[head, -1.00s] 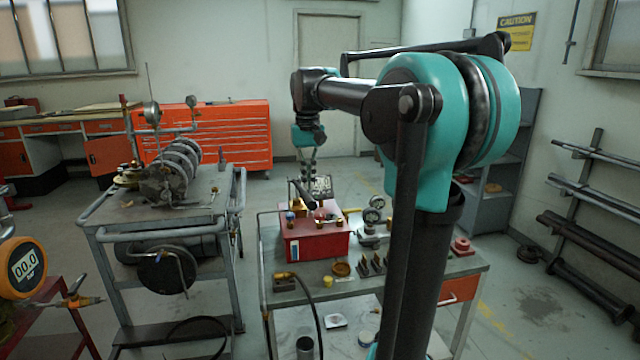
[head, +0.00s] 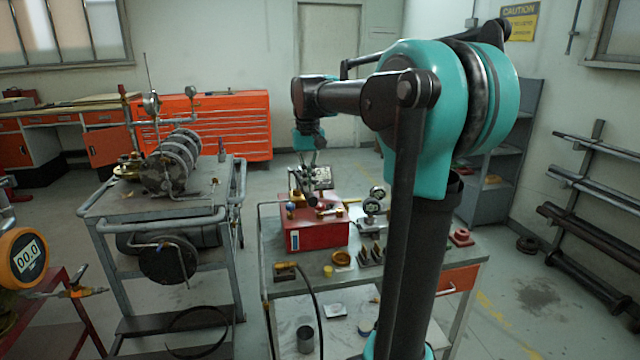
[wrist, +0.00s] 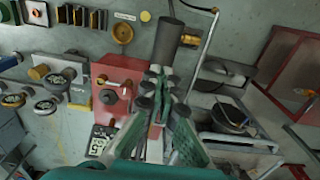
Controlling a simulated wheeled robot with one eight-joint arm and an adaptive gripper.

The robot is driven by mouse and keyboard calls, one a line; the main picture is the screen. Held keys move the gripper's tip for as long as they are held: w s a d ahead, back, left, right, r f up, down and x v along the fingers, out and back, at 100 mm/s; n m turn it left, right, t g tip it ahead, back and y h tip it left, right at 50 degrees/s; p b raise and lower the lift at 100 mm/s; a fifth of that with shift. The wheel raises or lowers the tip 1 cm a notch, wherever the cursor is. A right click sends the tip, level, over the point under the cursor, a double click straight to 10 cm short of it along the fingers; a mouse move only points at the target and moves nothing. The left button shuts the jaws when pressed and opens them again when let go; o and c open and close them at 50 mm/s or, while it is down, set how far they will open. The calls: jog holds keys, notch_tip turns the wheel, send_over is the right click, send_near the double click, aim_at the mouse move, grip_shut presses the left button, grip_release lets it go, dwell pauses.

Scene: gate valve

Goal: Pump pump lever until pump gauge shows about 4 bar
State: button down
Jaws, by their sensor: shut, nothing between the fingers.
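The red hand pump box (head: 318,236) stands on the grey bench, with small fittings on its top. It also shows in the wrist view (wrist: 117,72). The pump lever, with a dark cylindrical grip (wrist: 168,42), slants up from the pump; in the head view its dark grip (head: 305,192) is partly confused with my fingers. My gripper (head: 314,168) is above the pump, fingers pointing down. In the wrist view its fingertips (wrist: 160,76) are together close by the lever grip; contact is unclear. A black-and-white display (wrist: 100,139) beside the pump is too small to read surely.
An orange digital gauge (head: 27,256) at far left reads 00.0. Dial gauges (head: 376,196), a brass ring (head: 341,258) and a red part (head: 461,237) share the pump's bench. A valve cart (head: 125,205) stands left. Floor is open between cart and bench.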

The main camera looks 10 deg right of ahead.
notch_tip(320, 180, down, 8)
dwell(1.0)
jog(key=shift+r, duration=0.2)
notch_tip(320, 180, up, 9)
jog(key=shift+r, duration=0.15)
dwell(1.5)
